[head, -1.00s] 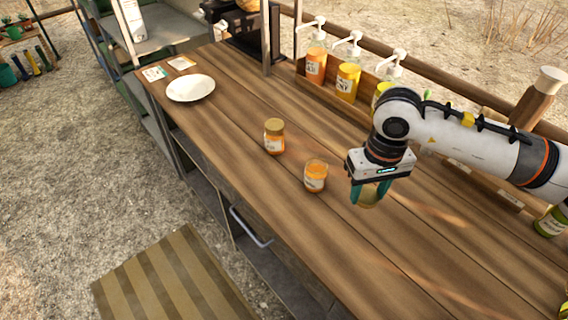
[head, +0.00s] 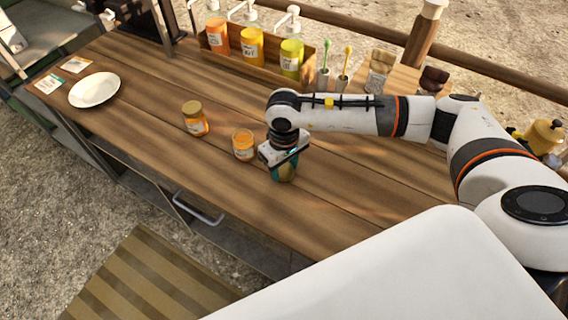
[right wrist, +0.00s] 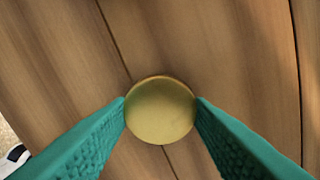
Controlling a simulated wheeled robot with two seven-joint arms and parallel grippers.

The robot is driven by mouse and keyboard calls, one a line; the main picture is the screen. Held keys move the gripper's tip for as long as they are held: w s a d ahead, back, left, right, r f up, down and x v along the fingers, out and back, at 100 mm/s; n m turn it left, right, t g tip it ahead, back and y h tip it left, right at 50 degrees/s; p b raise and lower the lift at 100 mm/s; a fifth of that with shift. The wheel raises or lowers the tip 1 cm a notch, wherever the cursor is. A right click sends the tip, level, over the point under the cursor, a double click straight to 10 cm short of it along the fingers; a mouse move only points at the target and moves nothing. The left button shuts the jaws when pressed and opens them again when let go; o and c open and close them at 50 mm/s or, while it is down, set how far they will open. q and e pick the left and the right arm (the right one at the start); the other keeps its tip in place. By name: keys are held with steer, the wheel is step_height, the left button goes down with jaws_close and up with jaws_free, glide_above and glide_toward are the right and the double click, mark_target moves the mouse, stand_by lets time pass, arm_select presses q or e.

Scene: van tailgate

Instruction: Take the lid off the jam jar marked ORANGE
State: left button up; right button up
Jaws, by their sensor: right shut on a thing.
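An open jar of orange jam (head: 243,147) with a pale label stands upright on the wooden counter, its top without a lid. A second orange jar (head: 196,124) with a gold lid on stands to its left. The label words are too small to read. My right gripper (head: 284,172) is just right of the open jar, pointing down. In the right wrist view its teal fingers are shut on a round gold lid (right wrist: 160,110), one finger on each side. I cannot tell whether the lid touches the counter. My left gripper is not in view.
A white plate (head: 95,90) and two cards lie at the left end of the counter (head: 140,90). A wooden rack with several pump bottles (head: 252,46) stands along the back.

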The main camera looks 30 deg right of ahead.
steer(key=shift+f, duration=0.25)
steer(key=shift+f+b, duration=0.25)
steer(key=shift+b, duration=0.1)
steer(key=o, duration=1.1)
steer(key=shift+r, duration=0.1)
